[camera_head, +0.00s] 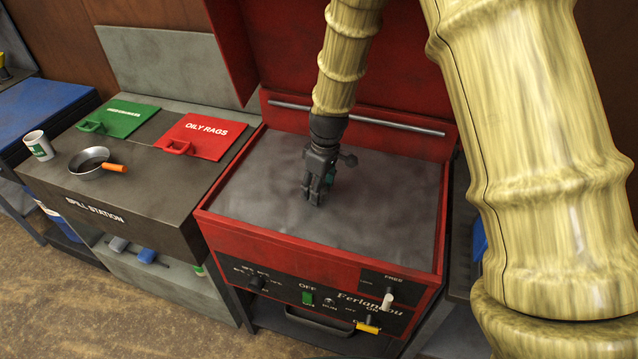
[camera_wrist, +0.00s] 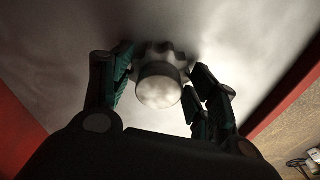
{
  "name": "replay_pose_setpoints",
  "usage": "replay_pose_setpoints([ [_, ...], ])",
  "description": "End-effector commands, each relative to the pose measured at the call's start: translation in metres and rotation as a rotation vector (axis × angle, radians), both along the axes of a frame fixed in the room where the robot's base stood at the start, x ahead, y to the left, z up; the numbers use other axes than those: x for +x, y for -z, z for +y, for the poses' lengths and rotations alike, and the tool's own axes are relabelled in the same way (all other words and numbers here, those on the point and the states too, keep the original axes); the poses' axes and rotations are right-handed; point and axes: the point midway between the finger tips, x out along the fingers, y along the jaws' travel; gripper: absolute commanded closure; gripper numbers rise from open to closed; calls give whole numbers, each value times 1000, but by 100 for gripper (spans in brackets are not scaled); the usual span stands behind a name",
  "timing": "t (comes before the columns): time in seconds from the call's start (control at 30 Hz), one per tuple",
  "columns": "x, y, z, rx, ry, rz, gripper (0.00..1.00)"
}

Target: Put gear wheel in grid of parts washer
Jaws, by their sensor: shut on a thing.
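The parts washer (camera_head: 222,226) is a red box with a control panel on its front and its red lid raised at the back. A mottled grey surface (camera_head: 260,190) fills its top; I cannot make out a grid there. My gripper (camera_head: 318,190) points down over the middle of this surface. In the wrist view, my gripper (camera_wrist: 162,68) has a finger on each side of the metal gear wheel (camera_wrist: 158,86), which has a round hub and teeth behind it. The gear wheel lies close to the grey surface; I cannot tell whether it touches. In the head view the fingers hide it.
The spill station (camera_head: 95,210) stands to the left, with a green lid (camera_head: 118,117), a red oily rags lid (camera_head: 200,136), a pan (camera_head: 90,163) and a white mug (camera_head: 38,146). A metal bar (camera_head: 390,124) crosses behind my gripper. The grey surface around it is clear.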

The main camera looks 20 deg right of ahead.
Motion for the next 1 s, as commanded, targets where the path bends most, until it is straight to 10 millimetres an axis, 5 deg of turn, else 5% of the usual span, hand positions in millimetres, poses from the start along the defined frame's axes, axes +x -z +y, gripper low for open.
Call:
replay_pose_setpoints([
  [0.33, 0, 2, 0, 1, -1, -1, 75],
  [0.37, 0, 3, 0, 0, 0, 0, 39],
  [0.47, 0, 2, 0, 0, 0, -1, 21],
  [1.0, 0, -8, -1, 0, 0, -4, 19],
])
